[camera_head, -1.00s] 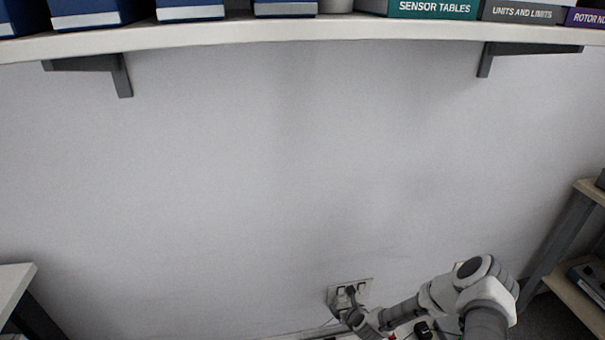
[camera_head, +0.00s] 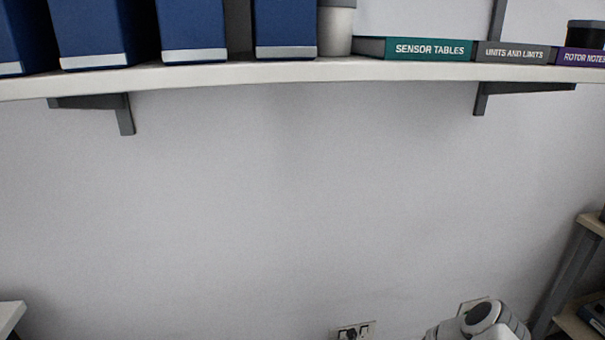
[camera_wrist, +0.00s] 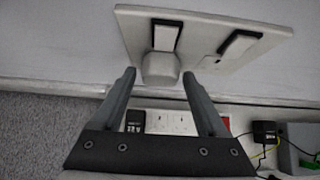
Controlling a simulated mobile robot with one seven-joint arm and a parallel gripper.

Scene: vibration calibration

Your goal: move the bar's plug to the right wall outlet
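The left wall outlet (camera_head: 366,329) shows at the bottom edge of the head view, with a dark shape in front of it that I cannot identify. The right wall outlet (camera_head: 466,307) is partly hidden behind my arm.
A black adapter (camera_wrist: 264,132) with a yellow-green cable and a green-grey box (camera_wrist: 300,145) are at the lower right in the wrist view. A shelf (camera_head: 300,73) with binders and books spans the wall above. A side rack (camera_head: 570,275) stands at the right. The wall between is clear.

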